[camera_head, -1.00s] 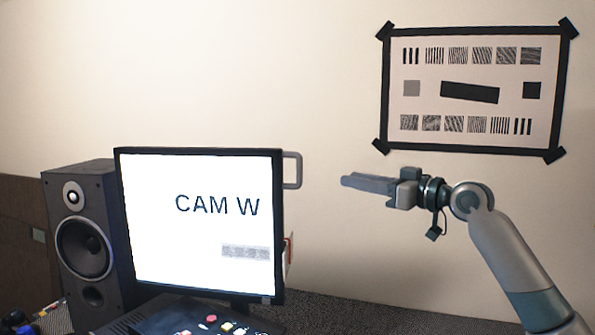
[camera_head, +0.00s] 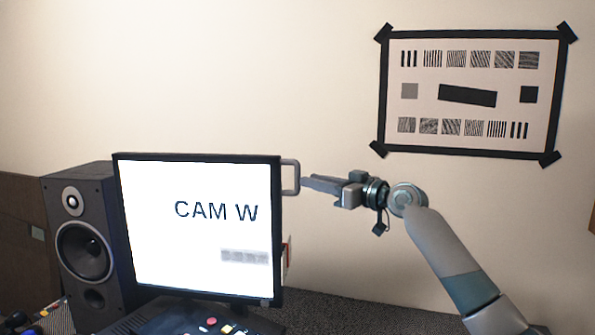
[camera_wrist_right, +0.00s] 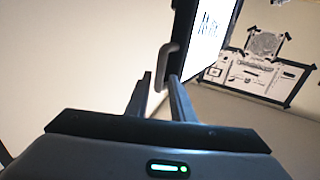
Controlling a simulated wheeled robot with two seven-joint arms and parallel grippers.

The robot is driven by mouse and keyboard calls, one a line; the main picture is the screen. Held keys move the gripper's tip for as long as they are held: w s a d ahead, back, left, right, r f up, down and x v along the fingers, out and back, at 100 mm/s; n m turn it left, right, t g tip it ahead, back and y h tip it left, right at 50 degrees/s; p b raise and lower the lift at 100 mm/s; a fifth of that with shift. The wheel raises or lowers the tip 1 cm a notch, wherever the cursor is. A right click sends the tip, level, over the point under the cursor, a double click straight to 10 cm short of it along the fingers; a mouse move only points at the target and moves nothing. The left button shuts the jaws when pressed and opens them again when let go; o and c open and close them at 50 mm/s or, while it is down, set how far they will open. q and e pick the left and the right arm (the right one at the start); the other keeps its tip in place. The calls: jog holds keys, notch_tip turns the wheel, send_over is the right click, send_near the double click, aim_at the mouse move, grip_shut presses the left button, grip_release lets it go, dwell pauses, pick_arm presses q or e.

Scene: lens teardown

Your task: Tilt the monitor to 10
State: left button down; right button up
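The monitor (camera_head: 200,270) stands at the lower left in the head view, its lit screen reading "CAM W". A grey handle (camera_head: 297,177) sticks out from its right edge near the top. My right gripper (camera_head: 306,184) points left, with its fingertips close to the handle. In the right wrist view the two fingers of my right gripper (camera_wrist_right: 156,84) are apart, and the handle (camera_wrist_right: 167,65) lies at or just beyond their tips. Whether they touch it I cannot tell. The monitor's dark edge (camera_wrist_right: 182,45) also shows there. My left gripper is not in view.
A dark speaker (camera_head: 85,240) stands left of the monitor. A control panel with buttons (camera_head: 212,322) is below the screen. A test chart (camera_head: 470,95) is taped to the wall at upper right. The space right of the handle is otherwise clear.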

aim_at(298, 186)
jog(key=shift+p+x, duration=1.05)
jog(key=shift+x, duration=2.05)
jog(key=shift+c, duration=0.6)
grip_shut()
